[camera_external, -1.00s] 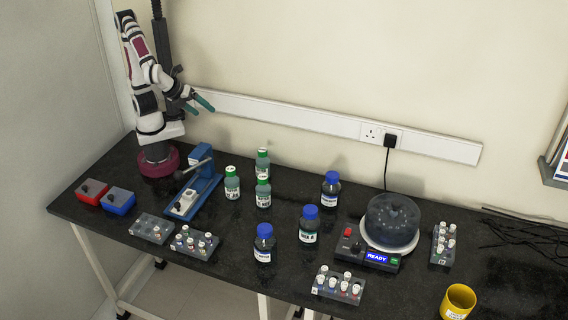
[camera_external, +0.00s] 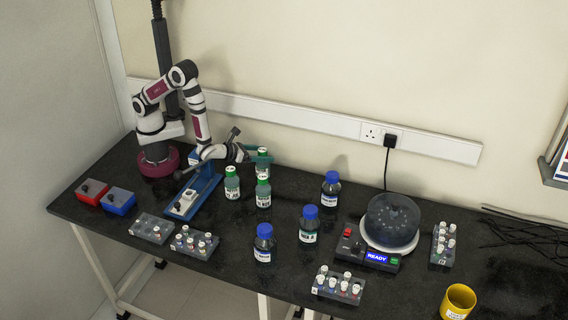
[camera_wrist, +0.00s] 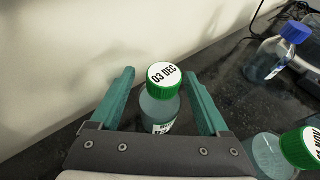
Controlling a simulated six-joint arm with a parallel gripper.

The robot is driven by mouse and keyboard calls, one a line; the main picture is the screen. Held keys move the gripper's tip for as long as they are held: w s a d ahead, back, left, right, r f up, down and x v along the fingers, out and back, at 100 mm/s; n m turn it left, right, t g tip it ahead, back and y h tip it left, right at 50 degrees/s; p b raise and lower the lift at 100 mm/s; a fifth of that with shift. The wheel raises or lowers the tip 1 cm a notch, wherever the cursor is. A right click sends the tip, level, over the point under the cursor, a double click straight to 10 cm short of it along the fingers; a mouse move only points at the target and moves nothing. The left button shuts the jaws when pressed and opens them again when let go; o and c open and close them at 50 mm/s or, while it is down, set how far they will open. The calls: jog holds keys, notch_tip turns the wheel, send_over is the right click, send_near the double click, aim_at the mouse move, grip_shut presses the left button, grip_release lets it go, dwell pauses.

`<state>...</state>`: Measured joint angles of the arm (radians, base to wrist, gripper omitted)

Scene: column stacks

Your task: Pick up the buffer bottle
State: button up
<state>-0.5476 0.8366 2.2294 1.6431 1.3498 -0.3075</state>
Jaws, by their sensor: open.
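Three green-capped bottles stand together mid-bench; I cannot read which label says buffer. In the external view my gripper (camera_external: 258,158) is at the rearmost green-capped bottle (camera_external: 262,171), partly covering it. In the wrist view that bottle, its cap marked "03 DEC" (camera_wrist: 163,77), stands upright between my open fingers, with gaps on both sides. The other two are the left green-capped bottle (camera_external: 232,187) and the front green-capped bottle (camera_external: 264,195). A green cap marked "11 NOV" (camera_wrist: 302,147) shows at the wrist view's lower right.
Blue-capped bottles stand at the back (camera_external: 331,190), middle (camera_external: 308,229) and front (camera_external: 264,248). A round device reading READY (camera_external: 377,257), tube racks (camera_external: 338,288) and a yellow cup (camera_external: 457,302) are to the right. A blue press (camera_external: 205,190) stands left. The wall is close behind.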

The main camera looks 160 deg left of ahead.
jog(key=x, duration=0.3)
jog(key=shift+w+a, duration=0.1)
jog(key=shift+w, duration=0.05)
jog(key=shift+f, duration=0.1)
grip_shut()
